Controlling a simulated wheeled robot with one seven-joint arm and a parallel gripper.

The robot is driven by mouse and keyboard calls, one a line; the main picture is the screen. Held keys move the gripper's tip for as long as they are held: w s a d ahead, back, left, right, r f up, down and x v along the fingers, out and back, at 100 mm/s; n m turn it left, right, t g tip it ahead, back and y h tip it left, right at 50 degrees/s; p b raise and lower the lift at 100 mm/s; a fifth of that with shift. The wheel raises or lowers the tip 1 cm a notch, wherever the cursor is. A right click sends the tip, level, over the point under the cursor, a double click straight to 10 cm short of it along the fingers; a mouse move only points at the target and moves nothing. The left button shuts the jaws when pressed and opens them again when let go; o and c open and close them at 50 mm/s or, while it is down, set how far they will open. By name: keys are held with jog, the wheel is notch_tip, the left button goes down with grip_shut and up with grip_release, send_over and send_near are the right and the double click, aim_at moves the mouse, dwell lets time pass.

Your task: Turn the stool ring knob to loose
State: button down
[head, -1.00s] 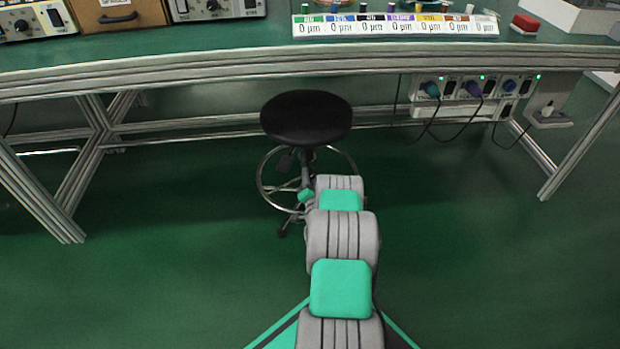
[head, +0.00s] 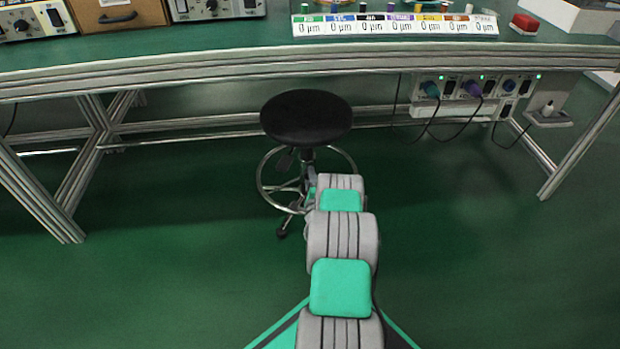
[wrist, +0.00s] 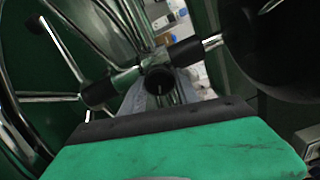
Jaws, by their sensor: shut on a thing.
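The stool (head: 306,118) stands in front of the bench, with a round black seat and a chrome foot ring (head: 262,183) around its column. In the wrist view the dark ring knob (wrist: 158,78) is in the middle, by the hub where chrome spokes meet. My gripper (wrist: 160,92) is shut on the knob; its green and black body fills the bottom of that view and partly hides the fingers. In the head view my arm covers the knob and most of the gripper. I cannot read the knob's angle or any marking.
The bench edge (head: 200,68) runs above and behind the stool. A socket strip (head: 470,88) with hanging cables is under the bench to the right. Metal bench legs (head: 75,190) stand at the left. The green floor on both sides is clear.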

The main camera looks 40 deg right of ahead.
jog(key=m, duration=1.2)
jog(key=shift+m, duration=0.4)
dwell(0.3)
jog(key=c, duration=0.9)
grip_release()
